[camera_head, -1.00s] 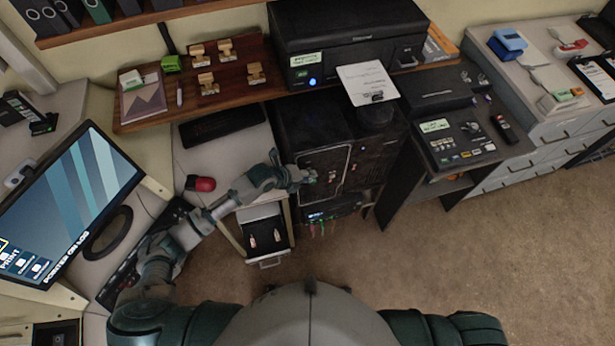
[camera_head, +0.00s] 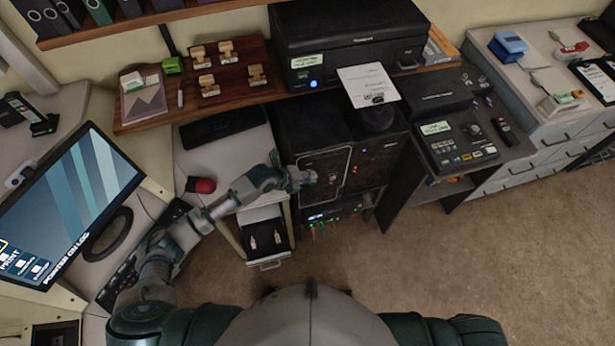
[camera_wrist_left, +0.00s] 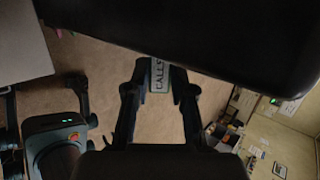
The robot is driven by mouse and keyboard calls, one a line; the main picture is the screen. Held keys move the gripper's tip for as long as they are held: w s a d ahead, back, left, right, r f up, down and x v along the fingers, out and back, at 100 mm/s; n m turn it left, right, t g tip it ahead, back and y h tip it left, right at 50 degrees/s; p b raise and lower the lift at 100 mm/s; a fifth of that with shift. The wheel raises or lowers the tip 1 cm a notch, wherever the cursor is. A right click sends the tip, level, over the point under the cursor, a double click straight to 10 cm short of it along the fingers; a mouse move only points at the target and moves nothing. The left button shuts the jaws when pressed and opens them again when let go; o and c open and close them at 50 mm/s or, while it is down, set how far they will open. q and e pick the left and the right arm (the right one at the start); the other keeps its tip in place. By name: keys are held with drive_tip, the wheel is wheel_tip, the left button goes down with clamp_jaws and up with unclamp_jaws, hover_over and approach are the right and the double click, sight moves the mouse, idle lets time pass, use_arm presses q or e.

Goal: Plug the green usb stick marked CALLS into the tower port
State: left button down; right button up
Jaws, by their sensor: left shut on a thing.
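My left gripper (camera_head: 308,178) is at the front of the black computer tower (camera_head: 325,140). In the left wrist view, the gripper (camera_wrist_left: 158,82) is shut on a small stick with a pale label reading CALLS (camera_wrist_left: 157,76). The far end of the stick meets the dark edge of the tower (camera_wrist_left: 210,30); I cannot tell whether it is in a port. The green colour of the stick does not show clearly, and the port is hidden. My right gripper is not in view.
An open drawer (camera_head: 267,262) with two small light items is below my left forearm. A red mouse-like object (camera_head: 204,185) lies on the desk to the left. A printer (camera_head: 345,45) and a paper sheet (camera_head: 367,84) are above the tower. The floor (camera_head: 450,260) is clear at right.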

use_arm(q)
drive_tip(key=shift+w+a, duration=0.1)
drive_tip(key=shift+w, duration=0.15)
idle(0.3)
drive_tip(key=c, duration=0.9)
unclamp_jaws()
drive_tip(key=v, duration=1.2)
drive_tip(key=shift+w+a+f, duration=0.1)
drive_tip(key=shift+f, duration=0.05)
